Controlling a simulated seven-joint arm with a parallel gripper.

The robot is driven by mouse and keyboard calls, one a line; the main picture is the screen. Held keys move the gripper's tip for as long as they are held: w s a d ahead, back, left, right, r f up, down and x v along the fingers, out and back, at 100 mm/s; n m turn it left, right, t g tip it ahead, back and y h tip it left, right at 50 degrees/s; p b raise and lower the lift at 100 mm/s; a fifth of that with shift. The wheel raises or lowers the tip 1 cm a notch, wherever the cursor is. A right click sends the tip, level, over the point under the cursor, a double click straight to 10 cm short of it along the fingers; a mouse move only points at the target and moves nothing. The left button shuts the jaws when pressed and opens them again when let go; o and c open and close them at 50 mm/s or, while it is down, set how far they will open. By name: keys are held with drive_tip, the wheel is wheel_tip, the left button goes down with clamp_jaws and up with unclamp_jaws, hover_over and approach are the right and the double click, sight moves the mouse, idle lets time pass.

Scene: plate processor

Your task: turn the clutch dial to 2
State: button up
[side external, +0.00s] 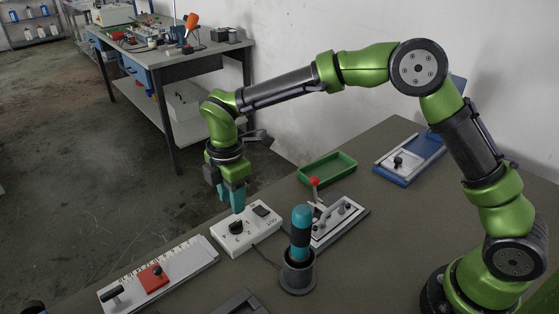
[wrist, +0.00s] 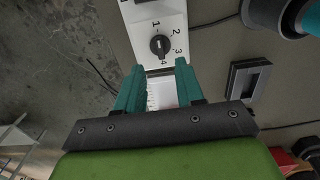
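The clutch dial (side external: 236,227) is a black knob on a white box (side external: 247,239). In the wrist view the dial (wrist: 160,45) shows just beyond the fingertips, with the numbers 1, 2, 3 and 4 printed around it. Which number its pointer marks is too small to tell surely. My gripper (side external: 237,204) points down above the box, close to the dial. In the wrist view my gripper (wrist: 157,78) has two teal fingers standing apart with nothing held between them. The fingers do not enclose the dial.
A white scale panel with a red slider (side external: 152,277) lies left of the box. A teal-and-black handle (side external: 301,232) stands in a round holder at right. Behind it are a red-knobbed lever (side external: 314,182), a green tray (side external: 327,168) and a blue-based panel (side external: 409,158).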

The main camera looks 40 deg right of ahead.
sight(235, 223)
wheel_tip(235, 223, down, 6)
drive_tip(key=shift+f, duration=0.25)
clamp_jaws()
